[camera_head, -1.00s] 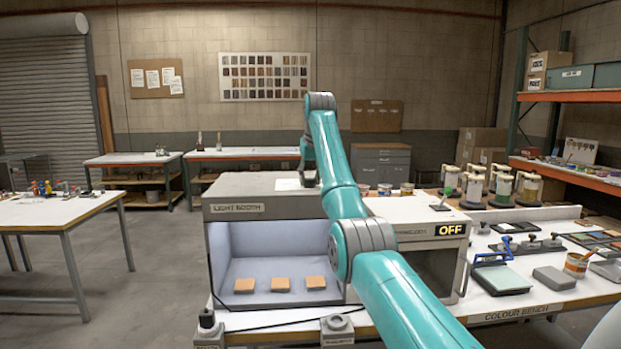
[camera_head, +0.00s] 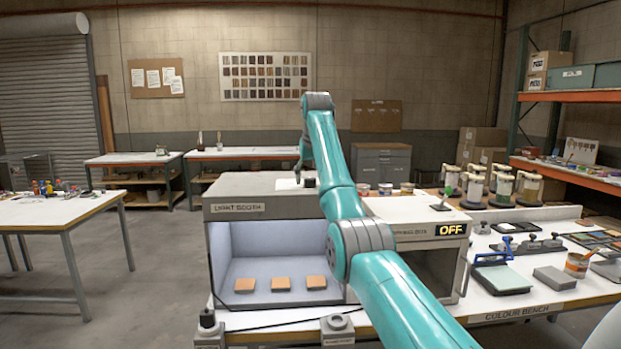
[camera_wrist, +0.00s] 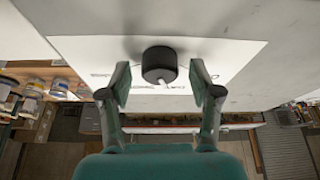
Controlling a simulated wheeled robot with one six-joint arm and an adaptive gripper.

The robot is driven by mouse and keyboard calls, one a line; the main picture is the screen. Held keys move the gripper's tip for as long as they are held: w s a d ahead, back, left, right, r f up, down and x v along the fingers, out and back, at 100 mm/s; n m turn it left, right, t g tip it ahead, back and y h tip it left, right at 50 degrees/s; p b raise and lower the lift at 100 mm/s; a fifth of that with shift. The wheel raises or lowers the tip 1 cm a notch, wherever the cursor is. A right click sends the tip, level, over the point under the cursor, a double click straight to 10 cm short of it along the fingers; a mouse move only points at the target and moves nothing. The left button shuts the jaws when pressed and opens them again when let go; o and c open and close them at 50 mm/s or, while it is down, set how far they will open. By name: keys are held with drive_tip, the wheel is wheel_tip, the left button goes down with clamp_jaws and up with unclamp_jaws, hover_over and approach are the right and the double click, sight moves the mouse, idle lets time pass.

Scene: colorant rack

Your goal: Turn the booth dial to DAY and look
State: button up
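The light booth (camera_head: 222,225) stands on the colour bench, its open bay lit pale bluish white. The dial is a black round knob (camera_wrist: 159,64) with a white pointer mark, set on a white card (camera_wrist: 90,52) on the booth's top. The card's lettering is partly hidden and too small to read. In the wrist view my gripper (camera_wrist: 160,82) is open, with one finger either side of the knob and gaps showing. In the head view my gripper (camera_head: 301,168) is small above the booth's top, and my arm partly hides that area.
Three orange-brown sample tiles (camera_head: 281,283) lie in the lit bay. To the right, a unit with an OFF sign (camera_head: 451,229) has a dark opening, partly behind my arm. Tools and trays crowd the colour bench (camera_head: 515,308) at right. Open floor lies left of the bench.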

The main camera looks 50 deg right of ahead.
sight(311, 179)
drive_tip(key=shift+r, duration=0.1)
wheel_tip(311, 179, up, 10)
idle(0.7)
idle(0.7)
